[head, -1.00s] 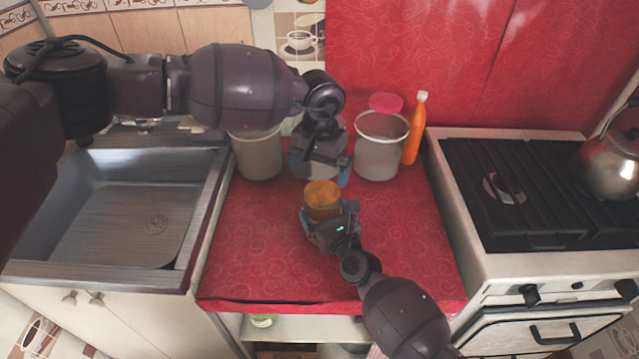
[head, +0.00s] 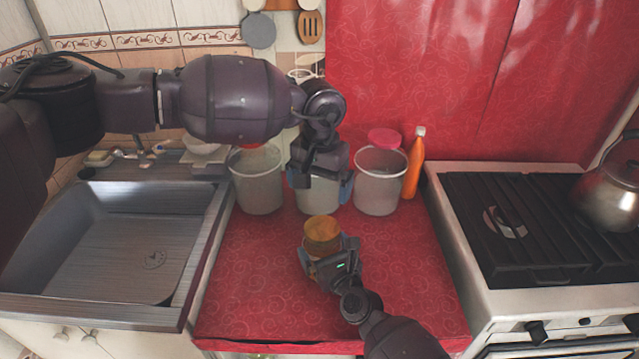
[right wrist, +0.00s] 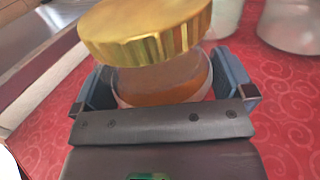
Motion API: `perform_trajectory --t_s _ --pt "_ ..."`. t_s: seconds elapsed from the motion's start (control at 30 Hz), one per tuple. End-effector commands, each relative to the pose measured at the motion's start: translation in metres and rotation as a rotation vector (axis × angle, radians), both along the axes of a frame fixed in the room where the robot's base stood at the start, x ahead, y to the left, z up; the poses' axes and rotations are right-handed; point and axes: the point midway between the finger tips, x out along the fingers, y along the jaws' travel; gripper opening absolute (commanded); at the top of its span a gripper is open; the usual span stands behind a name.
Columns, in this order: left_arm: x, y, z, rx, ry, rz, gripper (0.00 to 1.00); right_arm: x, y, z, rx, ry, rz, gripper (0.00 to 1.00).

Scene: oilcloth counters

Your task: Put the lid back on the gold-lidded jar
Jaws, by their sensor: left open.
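The jar (head: 317,266) stands on the red counter, mostly hidden by my right gripper (head: 328,257) in the head view. The right wrist view shows its clear body with orange contents (right wrist: 165,84) between my right fingers, which are shut on it. The gold lid (head: 322,232) is over the jar's mouth. In the right wrist view the lid (right wrist: 145,28) looks tilted and overhangs to the left; I cannot tell whether it sits flush. My left gripper (head: 321,183) is open and empty behind the jar, apart from the lid, in front of a pale container.
Pale containers (head: 257,185) (head: 380,185) stand at the counter's back, with an orange bottle (head: 413,168) and a pink lid (head: 385,139) by the right one. A sink (head: 120,240) lies left, a stove (head: 510,225) with a kettle (head: 610,190) right. The red counter (head: 410,270) is clear in front.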

Motion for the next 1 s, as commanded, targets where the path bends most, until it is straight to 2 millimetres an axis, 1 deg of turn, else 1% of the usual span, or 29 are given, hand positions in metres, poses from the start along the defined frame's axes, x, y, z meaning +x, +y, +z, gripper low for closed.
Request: perform_trajectory --t_s 0.17,0.27,0.6,0.7,0.83,1.0 --pt "0.0 0.0 0.001 0.0 0.0 0.0 1.0 -0.006 -0.003 0.0 0.0 0.0 0.0 1.0" --pt "0.0 0.0 0.002 0.0 -0.001 0.0 1.0 -0.017 -0.009 0.0 0.0 0.001 0.0 1.0" --pt "0.0 0.0 0.002 0.0 -0.001 0.0 1.0 -0.068 -0.035 -0.001 0.0 0.002 -0.001 1.0" --pt "0.0 0.0 0.001 0.0 0.0 0.0 1.0 -0.08 -0.041 -0.001 0.0 0.002 0.0 1.0" --pt "0.0 0.0 0.0 0.0 0.0 0.0 1.0 -0.091 -0.046 -0.001 0.0 0.001 0.0 1.0" --pt "0.0 0.0 -0.001 0.0 0.0 0.0 1.0 -0.096 -0.049 0.0 0.0 0.0 0.001 1.0"
